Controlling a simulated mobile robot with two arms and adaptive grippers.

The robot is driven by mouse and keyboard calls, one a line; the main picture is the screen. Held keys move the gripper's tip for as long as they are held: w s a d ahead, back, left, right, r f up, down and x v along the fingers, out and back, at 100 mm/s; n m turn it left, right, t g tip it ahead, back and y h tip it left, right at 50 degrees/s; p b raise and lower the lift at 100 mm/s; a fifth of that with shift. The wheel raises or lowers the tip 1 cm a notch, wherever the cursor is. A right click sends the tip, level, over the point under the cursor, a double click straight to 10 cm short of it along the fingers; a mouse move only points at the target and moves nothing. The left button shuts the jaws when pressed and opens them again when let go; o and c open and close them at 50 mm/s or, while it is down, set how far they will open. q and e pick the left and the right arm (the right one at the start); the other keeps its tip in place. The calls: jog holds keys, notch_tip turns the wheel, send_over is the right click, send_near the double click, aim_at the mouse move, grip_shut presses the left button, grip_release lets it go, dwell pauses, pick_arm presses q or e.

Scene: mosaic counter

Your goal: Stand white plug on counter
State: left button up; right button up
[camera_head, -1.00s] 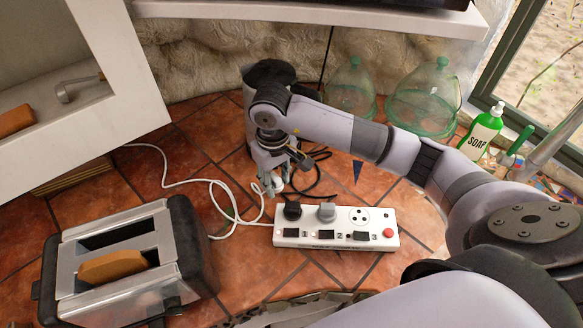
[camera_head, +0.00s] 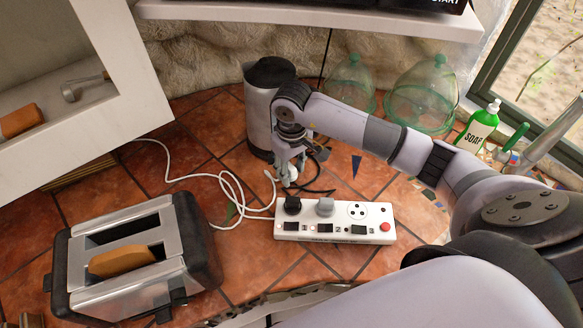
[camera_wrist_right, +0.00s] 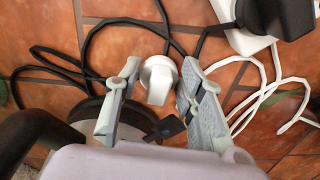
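The white plug (camera_wrist_right: 158,78) shows between the two fingers of my right gripper (camera_wrist_right: 160,75) in the right wrist view. The fingers stand apart on either side of it, with a narrow gap visible on the left side. In the head view the white plug (camera_head: 291,174) is a small white shape low between the fingertips of my right gripper (camera_head: 287,168), close to the tiled counter (camera_head: 255,262). Whether it touches the counter, and how it stands, is hard to tell. My left gripper is not in view.
A white power strip (camera_head: 345,224) with black and grey plugs lies just in front of my right gripper. A kettle (camera_head: 262,105) stands behind it. White and black cables lie around. A toaster (camera_head: 165,240) holding bread is at left; glass domes (camera_head: 425,95) are at back right.

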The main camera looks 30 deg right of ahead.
aim_at(291, 167)
jog(key=o, duration=0.3)
jog(key=shift+o, duration=0.2)
jog(key=shift+r+p, duration=0.25)
jog(key=shift+p, duration=0.05)
jog(key=shift+w+r+b, duration=0.1)
jog(key=shift+r+b, duration=0.2)
jog(key=shift+b, duration=0.05)
notch_tip(291, 167, up, 6)
jog(key=shift+f+b, duration=0.25)
jog(key=shift+b, duration=0.7)
jog(key=shift+r, duration=0.6)
